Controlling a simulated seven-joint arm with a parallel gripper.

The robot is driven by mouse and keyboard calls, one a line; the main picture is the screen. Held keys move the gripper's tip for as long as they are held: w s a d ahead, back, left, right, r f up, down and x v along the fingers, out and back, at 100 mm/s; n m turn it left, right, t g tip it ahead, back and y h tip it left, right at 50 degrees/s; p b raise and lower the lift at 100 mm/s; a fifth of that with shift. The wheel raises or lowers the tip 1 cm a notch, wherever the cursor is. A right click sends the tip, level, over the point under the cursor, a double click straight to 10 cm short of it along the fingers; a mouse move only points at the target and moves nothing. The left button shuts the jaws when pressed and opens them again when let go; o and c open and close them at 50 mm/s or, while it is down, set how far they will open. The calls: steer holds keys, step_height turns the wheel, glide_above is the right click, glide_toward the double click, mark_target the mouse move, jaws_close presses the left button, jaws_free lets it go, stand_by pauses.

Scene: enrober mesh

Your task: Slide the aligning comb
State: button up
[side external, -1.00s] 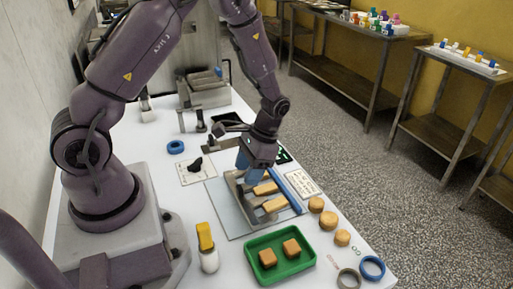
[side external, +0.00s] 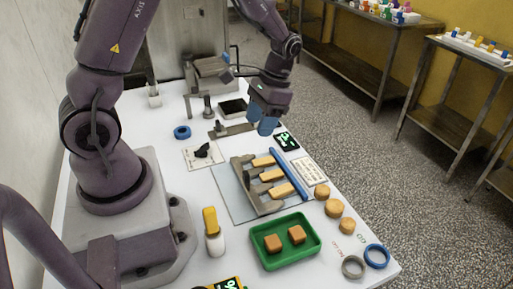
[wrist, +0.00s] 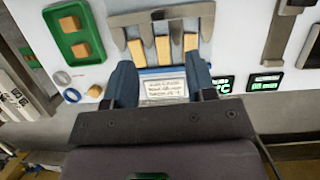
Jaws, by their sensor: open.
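The grey metal aligning comb (side external: 240,174) lies on a pale plate (side external: 228,197), its tines pointing toward a blue rail (side external: 288,173). Tan bars (side external: 272,174) lie between and beside the tines, their ends near the rail. In the wrist view the comb (wrist: 160,14) is at the top, with the bars (wrist: 163,48) below its back and the rail (wrist: 158,71) beneath them. My gripper (side external: 264,119) is open and empty, raised off the table beyond the comb's far end. Its blue fingers (wrist: 161,85) stand apart over a printed card in the wrist view.
A green tray (side external: 258,254) with two brown pieces is at the near end. Round tan pieces (side external: 333,208) and two rings (side external: 375,256) lie along the right edge.

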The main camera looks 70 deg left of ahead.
mark_target(246, 172)
steer(key=s+t, duration=0.3)
steer(key=s, duration=0.1)
steer(key=shift+t, duration=0.4)
steer(key=f, duration=0.9)
steer(key=d+f, duration=0.1)
steer(key=f, duration=0.3)
steer(key=shift+f, duration=0.4)
steer(key=shift+c, duration=0.5)
